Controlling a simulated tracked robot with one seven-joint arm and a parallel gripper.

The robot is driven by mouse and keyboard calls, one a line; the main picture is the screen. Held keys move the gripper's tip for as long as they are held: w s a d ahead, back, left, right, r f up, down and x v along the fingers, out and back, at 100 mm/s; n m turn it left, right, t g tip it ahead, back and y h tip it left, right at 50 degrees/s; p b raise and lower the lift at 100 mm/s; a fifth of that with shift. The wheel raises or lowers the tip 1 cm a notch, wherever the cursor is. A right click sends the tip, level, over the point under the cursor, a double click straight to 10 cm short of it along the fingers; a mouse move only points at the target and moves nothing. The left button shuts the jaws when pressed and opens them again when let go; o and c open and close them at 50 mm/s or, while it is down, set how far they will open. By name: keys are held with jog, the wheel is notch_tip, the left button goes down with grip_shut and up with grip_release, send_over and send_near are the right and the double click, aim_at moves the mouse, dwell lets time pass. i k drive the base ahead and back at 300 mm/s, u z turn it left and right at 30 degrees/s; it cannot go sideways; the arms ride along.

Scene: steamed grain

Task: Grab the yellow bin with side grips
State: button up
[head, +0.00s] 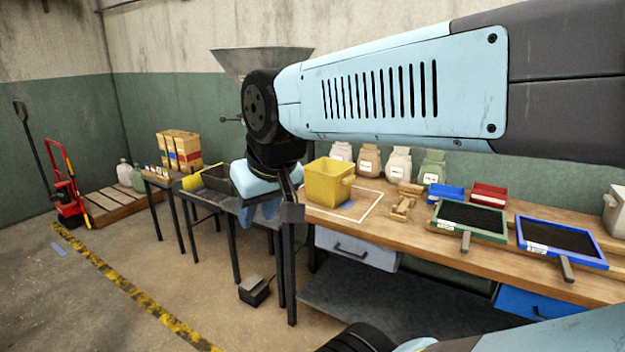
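The yellow bin (327,186) stands upright and open-topped at the left end of the wooden workbench (420,235). A side grip shows on its right wall; its left side has no clear grip in view. My gripper (260,211) hangs just left of the bin, beyond the bench's left end, pointing down and apart from the bin.
A white outline (366,209) is marked on the bench around the bin. A wooden object (404,203), green tray (470,220) and blue tray (560,242) lie to the right. Several sacks (398,163) stand behind. A metal funnel (235,62) rises behind my arm.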

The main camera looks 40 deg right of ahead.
aim_at(327, 181)
jog(key=z, duration=0.4)
jog(key=i, duration=0.85)
jog(key=z, duration=0.9)
jog(key=i, duration=0.35)
jog(key=z, duration=0.25)
jog(key=k, duration=0.85)
jog(key=z, duration=0.2)
jog(key=i, duration=0.9)
jog(key=u, duration=0.1)
